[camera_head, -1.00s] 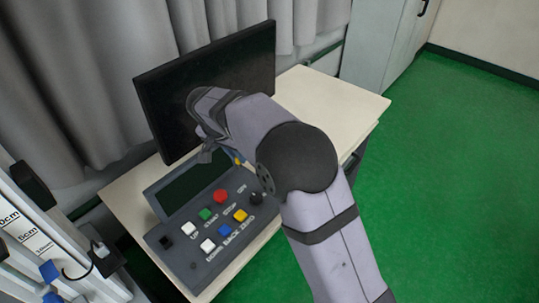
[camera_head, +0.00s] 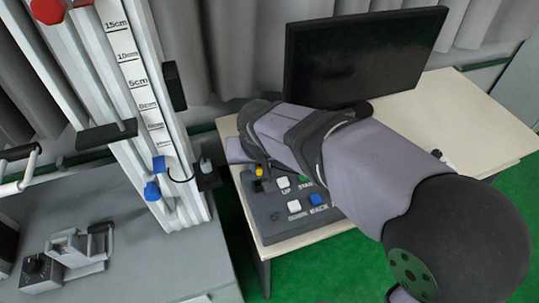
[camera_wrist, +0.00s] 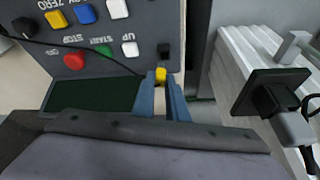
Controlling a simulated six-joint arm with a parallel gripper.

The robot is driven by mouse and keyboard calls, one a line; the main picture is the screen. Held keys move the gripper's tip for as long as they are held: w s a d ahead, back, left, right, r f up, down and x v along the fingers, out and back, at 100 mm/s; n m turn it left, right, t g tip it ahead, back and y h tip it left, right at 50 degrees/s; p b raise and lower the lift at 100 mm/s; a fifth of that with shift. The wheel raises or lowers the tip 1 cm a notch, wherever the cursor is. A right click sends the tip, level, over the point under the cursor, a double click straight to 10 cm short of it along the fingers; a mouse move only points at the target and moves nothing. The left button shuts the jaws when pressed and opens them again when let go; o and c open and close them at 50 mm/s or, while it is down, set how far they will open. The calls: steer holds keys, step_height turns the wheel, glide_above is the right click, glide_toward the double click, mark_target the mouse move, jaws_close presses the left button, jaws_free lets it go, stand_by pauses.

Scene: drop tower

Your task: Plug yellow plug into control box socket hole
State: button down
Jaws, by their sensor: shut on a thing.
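The yellow plug (camera_wrist: 161,74) is between the fingertips of my gripper (camera_wrist: 162,86), which is shut on it. In the head view the yellow plug (camera_head: 259,171) shows just below the end of my arm. The grey control box (camera_head: 268,214) lies on the table. Its black square socket (camera_wrist: 163,50) is at the panel corner beside the UP button, a little beyond the plug in the wrist view. The socket (camera_head: 257,186) also shows just below the plug in the head view. The plug looks apart from the socket. My arm hides much of the box.
A dark monitor (camera_head: 360,60) stands behind the box. The drop tower (camera_head: 131,75), with a black connector (camera_head: 207,176) and cable at its side, stands left of the table.

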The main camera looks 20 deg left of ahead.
mark_target(259, 175)
steer(key=shift+w+a+r+n+g+y, duration=0.15)
steer(key=shift+n+g+y, duration=0.1)
steer(key=shift+n, duration=0.45)
steer(key=shift+a+n+g+y, duration=0.15)
steer(key=shift+n+y, duration=0.1)
steer(key=shift+n, duration=0.45)
steer(key=shift+f+b, duration=0.9)
steer(key=shift+f, duration=0.05)
steer(key=shift+f+b, duration=0.3)
steer(key=shift+f, duration=0.3)
steer(key=shift+f+b, duration=0.65)
steer(key=shift+f, duration=0.25)
steer(key=shift+f, duration=0.35)
steer(key=c, duration=1.7)
jaws_free()
steer(key=shift+o, duration=0.2)
